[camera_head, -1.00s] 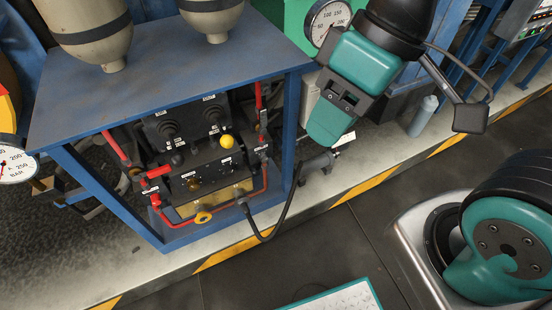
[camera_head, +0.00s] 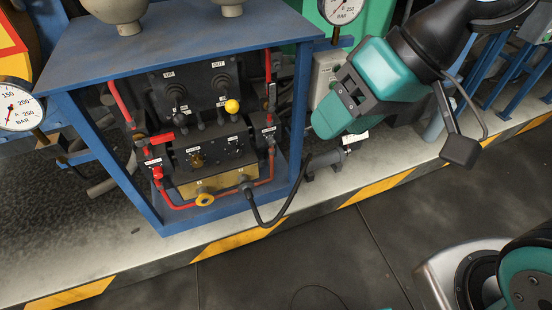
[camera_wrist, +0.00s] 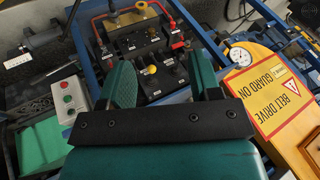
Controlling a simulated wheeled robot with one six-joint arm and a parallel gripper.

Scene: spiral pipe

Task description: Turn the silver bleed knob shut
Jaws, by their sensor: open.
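The control panel (camera_head: 213,155) sits inside a blue-framed cabinet left of centre in the head view. Its lower block carries a brass knob (camera_head: 197,160) and a small greyish knob (camera_head: 237,150) that looks like the silver bleed knob. Their labels are too small to read. The panel also shows at the top of the wrist view, between and beyond my fingers, with the small greyish knob (camera_wrist: 131,44) facing me. My gripper (camera_head: 324,122) is outside the cabinet's right post, tilted down-left. Its fingers (camera_wrist: 162,80) are open and empty, apart from the panel.
A yellow ball-ended lever (camera_head: 232,106) and two black knobs stand above the block. Red pipes flank it. The blue post (camera_head: 301,105) stands between my gripper and the panel. A black hose (camera_head: 265,222) loops in front. The floor ahead is clear.

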